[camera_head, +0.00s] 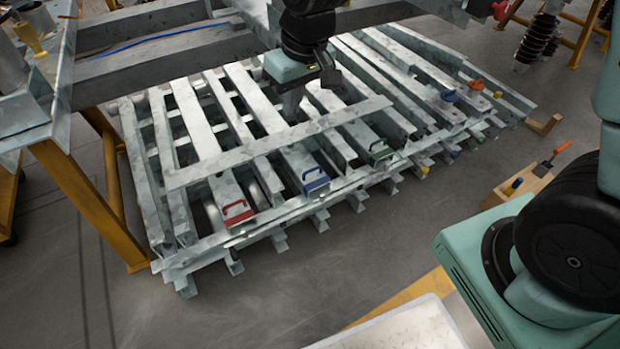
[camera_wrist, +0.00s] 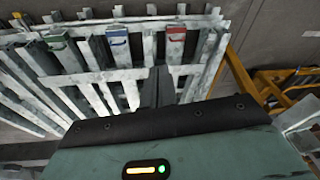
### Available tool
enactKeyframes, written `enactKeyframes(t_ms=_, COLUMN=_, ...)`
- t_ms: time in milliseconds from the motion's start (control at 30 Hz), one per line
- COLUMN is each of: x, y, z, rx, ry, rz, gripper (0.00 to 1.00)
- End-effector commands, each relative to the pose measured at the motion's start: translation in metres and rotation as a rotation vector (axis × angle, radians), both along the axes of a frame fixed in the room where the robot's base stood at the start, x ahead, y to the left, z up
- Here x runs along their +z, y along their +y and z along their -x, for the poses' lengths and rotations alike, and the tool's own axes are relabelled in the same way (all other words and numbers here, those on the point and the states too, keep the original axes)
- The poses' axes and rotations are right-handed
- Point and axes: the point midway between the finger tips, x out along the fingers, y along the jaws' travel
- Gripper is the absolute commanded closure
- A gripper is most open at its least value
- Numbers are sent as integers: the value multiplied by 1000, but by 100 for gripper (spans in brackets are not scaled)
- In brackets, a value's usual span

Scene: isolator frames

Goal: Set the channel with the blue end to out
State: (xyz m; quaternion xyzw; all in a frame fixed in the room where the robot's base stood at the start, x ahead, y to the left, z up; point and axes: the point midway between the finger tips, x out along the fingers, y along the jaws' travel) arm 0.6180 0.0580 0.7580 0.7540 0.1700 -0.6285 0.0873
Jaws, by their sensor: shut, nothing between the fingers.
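The channel with the blue end (camera_head: 316,179) lies in a metal frame, between one with a red end (camera_head: 238,213) and one with a green end (camera_head: 380,151). Each of these ends has a handle. The blue end also shows in the wrist view (camera_wrist: 118,38), left of the red end (camera_wrist: 176,34). A crossbar (camera_head: 280,142) lies across the channels behind these ends. My gripper (camera_head: 292,108) is above the channels, behind the crossbar, apart from the blue end. Its fingers are together and hold nothing; in the wrist view (camera_wrist: 156,88) they show as a dark block.
Steel beams (camera_head: 170,50) stand over the back left of the frame, on a yellow leg (camera_head: 90,205). More channels with blue and orange handles (camera_head: 450,96) lie at the right. A wooden box (camera_head: 510,185) stands on the floor at right.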

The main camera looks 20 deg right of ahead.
Motion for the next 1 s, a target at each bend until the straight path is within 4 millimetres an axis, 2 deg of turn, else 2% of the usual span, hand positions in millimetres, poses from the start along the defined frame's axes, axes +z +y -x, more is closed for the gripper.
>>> enactKeyframes(t_ms=33, x=-41, y=-7, z=-17, rx=-25, ry=-6, rz=0, gripper=100)
enactKeyframes(t_ms=300, x=-154, y=-51, z=-93, rx=-134, ry=-67, rz=8, gripper=100)
enactKeyframes(t_ms=600, x=-269, y=-109, z=-157, rx=-230, ry=-128, rz=37, gripper=100)
enactKeyframes(t_ms=667, x=-289, y=-120, z=-167, rx=-244, ry=-138, rz=44, gripper=100)
enactKeyframes(t_ms=700, x=-294, y=-117, z=-179, rx=-238, ry=-143, rz=42, gripper=100)
enactKeyframes(t_ms=800, x=-318, y=-116, z=-200, rx=-236, ry=-157, rz=40, gripper=100)
enactKeyframes(t_ms=900, x=-334, y=-117, z=-214, rx=-236, ry=-167, rz=40, gripper=100)
enactKeyframes(t_ms=1000, x=-342, y=-117, z=-220, rx=-236, ry=-172, rz=39, gripper=100)
